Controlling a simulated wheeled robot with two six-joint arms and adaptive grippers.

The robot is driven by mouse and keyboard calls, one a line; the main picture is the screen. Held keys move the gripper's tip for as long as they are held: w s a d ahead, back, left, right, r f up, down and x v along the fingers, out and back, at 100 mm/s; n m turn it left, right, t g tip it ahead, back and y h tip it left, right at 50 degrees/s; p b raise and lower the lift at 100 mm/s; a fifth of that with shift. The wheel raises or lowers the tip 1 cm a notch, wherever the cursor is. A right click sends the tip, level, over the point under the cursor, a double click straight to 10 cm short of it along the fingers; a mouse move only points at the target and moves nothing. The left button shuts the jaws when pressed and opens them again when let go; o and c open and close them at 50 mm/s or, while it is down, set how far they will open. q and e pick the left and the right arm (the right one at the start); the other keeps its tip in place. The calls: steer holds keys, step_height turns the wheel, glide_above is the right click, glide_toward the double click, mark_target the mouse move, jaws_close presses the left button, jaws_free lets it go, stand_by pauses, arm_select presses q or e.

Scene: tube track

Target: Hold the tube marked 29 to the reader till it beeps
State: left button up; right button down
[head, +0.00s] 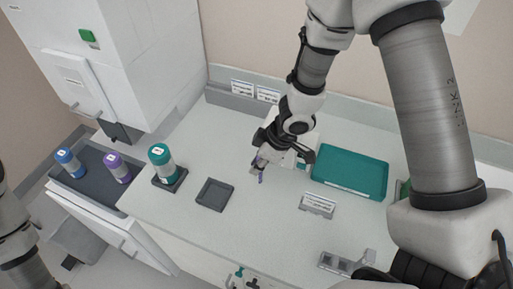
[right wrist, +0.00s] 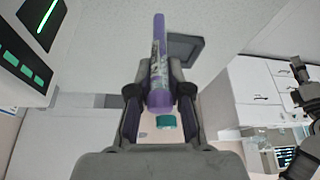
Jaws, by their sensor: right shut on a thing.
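My right gripper (head: 262,168) is shut on a slim purple tube (right wrist: 160,60) above the bench. In the right wrist view the tube stands out lengthwise between the two fingers (right wrist: 160,92). It bears a pale printed label, too small to read, so I cannot confirm the number 29. A white device with lit green bars (right wrist: 42,28) shows at the upper left of that view, apart from the tube; it may be the reader. In the head view a white box (head: 303,140) stands partly hidden behind the gripper. My left gripper does not show clearly.
A teal tray (head: 350,193) lies right of the gripper, with a small label stand (head: 317,205) in front. An empty square grey holder (head: 213,194) is to the left. Teal (head: 161,163), purple (head: 118,167) and blue (head: 69,162) capped jars stand farther left. A grey rack (head: 345,263) is near the front.

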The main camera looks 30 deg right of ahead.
steer(key=shift+w+d+f+p, duration=1.2)
steer(key=shift+d+f+p, duration=0.15)
steer(key=shift+d+f, duration=0.6)
steer(key=s+a+r, duration=0.2)
steer(key=r, duration=0.1)
steer(key=s+a+r, duration=0.1)
steer(key=r, duration=0.1)
steer(key=shift+s+a, duration=0.1)
steer(key=shift+a, duration=0.05)
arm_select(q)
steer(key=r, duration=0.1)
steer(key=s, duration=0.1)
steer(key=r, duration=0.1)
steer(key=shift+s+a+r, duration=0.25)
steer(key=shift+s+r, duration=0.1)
arm_select(e)
steer(key=shift+s, duration=0.1)
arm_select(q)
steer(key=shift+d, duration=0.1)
